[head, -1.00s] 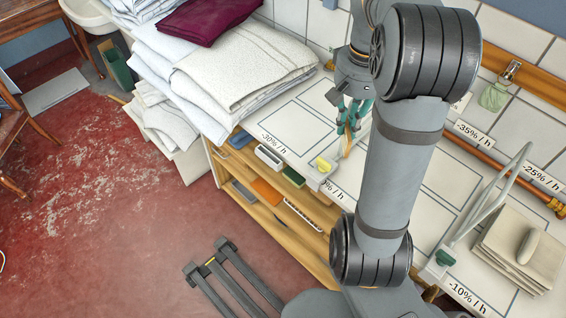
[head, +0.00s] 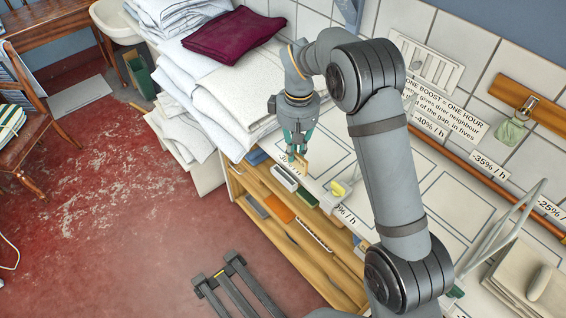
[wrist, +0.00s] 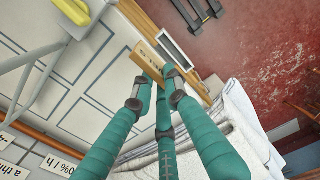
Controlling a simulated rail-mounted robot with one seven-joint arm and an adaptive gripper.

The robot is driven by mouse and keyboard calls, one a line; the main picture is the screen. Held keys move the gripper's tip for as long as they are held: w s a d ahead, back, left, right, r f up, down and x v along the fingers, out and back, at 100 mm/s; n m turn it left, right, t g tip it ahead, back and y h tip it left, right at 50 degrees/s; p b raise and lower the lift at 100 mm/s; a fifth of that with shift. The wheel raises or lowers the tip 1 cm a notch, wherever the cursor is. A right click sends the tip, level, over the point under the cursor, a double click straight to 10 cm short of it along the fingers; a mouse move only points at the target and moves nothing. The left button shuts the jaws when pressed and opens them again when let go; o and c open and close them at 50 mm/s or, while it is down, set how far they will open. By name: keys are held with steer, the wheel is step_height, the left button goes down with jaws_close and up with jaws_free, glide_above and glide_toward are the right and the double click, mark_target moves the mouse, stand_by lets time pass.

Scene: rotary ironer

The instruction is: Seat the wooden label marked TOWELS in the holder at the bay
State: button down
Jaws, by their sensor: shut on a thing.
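My teal-fingered gripper (head: 296,150) is shut on a small wooden label (head: 301,162) near the front edge of the white counter (head: 330,150). In the wrist view the label (wrist: 150,62) sits at the fingertips (wrist: 158,85), tilted, with dark lettering too small to read surely. In that view it appears near the counter's wooden edge; I cannot tell whether it touches anything. The holder for it is not clearly made out; the gripper and label cover part of the counter's front edge there.
Stacked white linen with a maroon cloth (head: 235,35) stands left of the gripper. Open shelves (head: 290,222) below the counter hold several small items. A yellow block (head: 340,188) sits on the counter edge to the right. A grey angled frame (head: 500,235) stands farther right.

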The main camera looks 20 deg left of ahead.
steer(key=a+f, duration=0.2)
steer(key=a, duration=0.1)
steer(key=shift+s+a+f+p, duration=0.15)
steer(key=shift+s+a+p, duration=0.05)
steer(key=shift+s+p, duration=0.2)
steer(key=shift+f+p, duration=0.45)
steer(key=shift+f, duration=1.45)
steer(key=shift+f, duration=0.2)
steer(key=c, duration=1.7)
jaws_free()
steer(key=shift+c, duration=0.2)
steer(key=shift+r, duration=0.15)
